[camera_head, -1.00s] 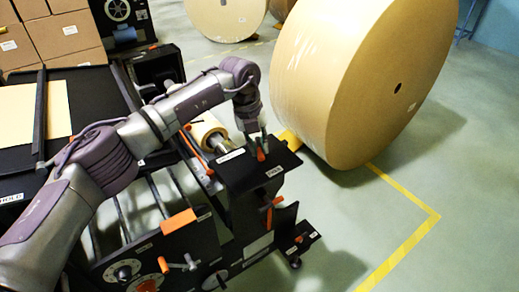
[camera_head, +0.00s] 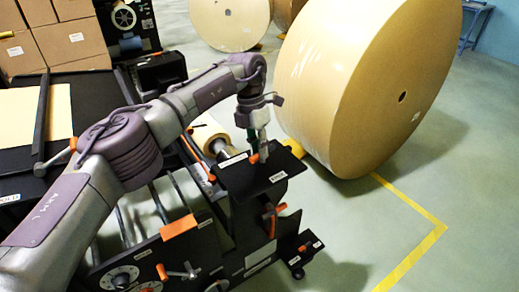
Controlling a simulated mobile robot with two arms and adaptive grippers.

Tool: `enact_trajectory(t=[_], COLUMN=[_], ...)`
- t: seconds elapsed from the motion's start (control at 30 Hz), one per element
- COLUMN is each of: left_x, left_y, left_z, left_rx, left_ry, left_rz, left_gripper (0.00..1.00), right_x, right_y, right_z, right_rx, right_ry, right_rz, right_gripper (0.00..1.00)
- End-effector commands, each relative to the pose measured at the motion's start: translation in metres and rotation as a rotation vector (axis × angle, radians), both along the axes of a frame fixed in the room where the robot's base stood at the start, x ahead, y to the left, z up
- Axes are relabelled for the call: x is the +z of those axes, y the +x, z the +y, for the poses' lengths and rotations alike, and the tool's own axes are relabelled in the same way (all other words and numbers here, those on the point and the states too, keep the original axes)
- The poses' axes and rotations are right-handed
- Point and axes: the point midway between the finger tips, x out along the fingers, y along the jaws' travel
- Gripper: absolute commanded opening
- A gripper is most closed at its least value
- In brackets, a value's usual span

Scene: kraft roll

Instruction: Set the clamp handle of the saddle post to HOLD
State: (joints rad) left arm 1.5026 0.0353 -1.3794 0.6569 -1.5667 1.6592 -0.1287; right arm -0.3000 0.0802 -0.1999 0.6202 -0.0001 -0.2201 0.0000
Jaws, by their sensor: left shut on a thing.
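The saddle post has a black top plate (camera_head: 250,181) with a white label at its left end and another at its right front edge; the lettering is too small to read surely. The orange clamp handle (camera_head: 254,158) is on top of this plate, between the two labels. My left gripper (camera_head: 259,156) points down from above and is shut on the clamp handle, hiding part of it. My right gripper is out of view.
A big kraft roll (camera_head: 345,85) stands just behind and right of the post. A small roll (camera_head: 207,137) lies left of it. An orange lever (camera_head: 270,215) and a black panel with knobs (camera_head: 150,262) are below.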

Motion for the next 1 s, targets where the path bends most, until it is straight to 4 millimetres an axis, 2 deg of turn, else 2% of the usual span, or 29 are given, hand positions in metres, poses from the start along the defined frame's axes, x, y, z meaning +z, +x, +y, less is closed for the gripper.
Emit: enact_trajectory(t=[0.4,0.93,0.97,1.0], left_x=[0.0019,0.0021,0.0021,0.0020], left_y=[0.0028,0.0033,0.0034,0.0033], left_z=[0.0004,0.0012,0.0012,0.0012], left_rx=[-0.183,-0.206,-0.206,-0.205], left_ry=[-0.001,0.000,0.000,0.000], left_rz=[-0.004,-0.006,-0.006,-0.006], left_gripper=[0.00,0.00,0.21,0.28], right_x=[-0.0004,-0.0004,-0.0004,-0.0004], right_y=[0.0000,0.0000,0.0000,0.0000], right_z=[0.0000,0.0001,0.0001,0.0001], right_rx=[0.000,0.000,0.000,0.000], right_ry=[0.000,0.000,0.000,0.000], right_rz=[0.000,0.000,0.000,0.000], right_gripper=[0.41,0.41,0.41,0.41])
